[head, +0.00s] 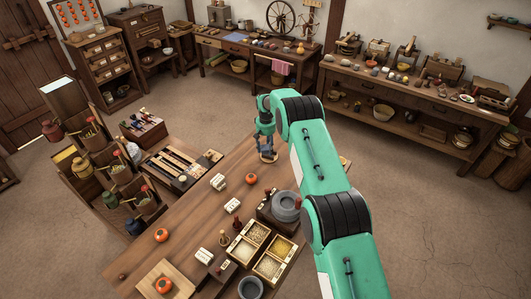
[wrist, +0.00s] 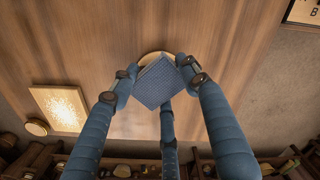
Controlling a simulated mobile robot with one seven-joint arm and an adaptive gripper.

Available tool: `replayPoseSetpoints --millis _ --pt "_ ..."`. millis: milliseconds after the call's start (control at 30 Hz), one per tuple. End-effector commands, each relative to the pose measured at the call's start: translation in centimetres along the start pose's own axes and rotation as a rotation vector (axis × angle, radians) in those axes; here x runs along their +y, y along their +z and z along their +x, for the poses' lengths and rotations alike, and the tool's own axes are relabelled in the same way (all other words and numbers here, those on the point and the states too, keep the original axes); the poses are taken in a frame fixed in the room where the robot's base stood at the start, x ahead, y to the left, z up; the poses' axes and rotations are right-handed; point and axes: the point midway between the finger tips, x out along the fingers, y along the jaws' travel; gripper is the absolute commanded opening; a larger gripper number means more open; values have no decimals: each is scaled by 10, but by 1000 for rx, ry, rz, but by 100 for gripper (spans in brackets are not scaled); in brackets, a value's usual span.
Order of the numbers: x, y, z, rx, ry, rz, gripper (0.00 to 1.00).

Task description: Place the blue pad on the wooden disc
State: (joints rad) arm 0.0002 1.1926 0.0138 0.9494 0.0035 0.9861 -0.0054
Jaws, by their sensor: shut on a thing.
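My gripper (wrist: 158,72) is shut on the blue pad (wrist: 155,88), a textured square held tilted between the fingers in the wrist view. The wooden disc (wrist: 150,56) shows as a pale round rim just beyond the pad, which hides most of it. In the head view my gripper (head: 265,143) is over the far end of the long wooden table, and the disc (head: 268,158) is just below it. The pad is too small to make out clearly there. I cannot tell whether pad and disc touch.
The long table (head: 190,215) also bears white blocks (head: 219,182), orange-red fruit (head: 162,235), a grey stone quern (head: 286,206) and grain trays (head: 275,262). In the wrist view a pale-topped square board (wrist: 38,98) lies to the left. The tabletop around the disc is mostly clear.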

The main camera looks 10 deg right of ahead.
Motion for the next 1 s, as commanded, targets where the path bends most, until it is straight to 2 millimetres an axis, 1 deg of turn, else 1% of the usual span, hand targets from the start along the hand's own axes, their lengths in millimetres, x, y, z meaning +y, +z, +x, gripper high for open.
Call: replayPoseSetpoints --millis 200,367,433,600,700,1000 --pt "0 -1 0 0 0 0 24" --pt "0 -7 2 1 0 0 24" --pt "0 -5 14 -3 0 0 24" --pt "0 -6 31 0 0 0 24" --pt "0 -6 35 1 -1 -1 24" --pt "0 -6 36 1 -1 -1 24"
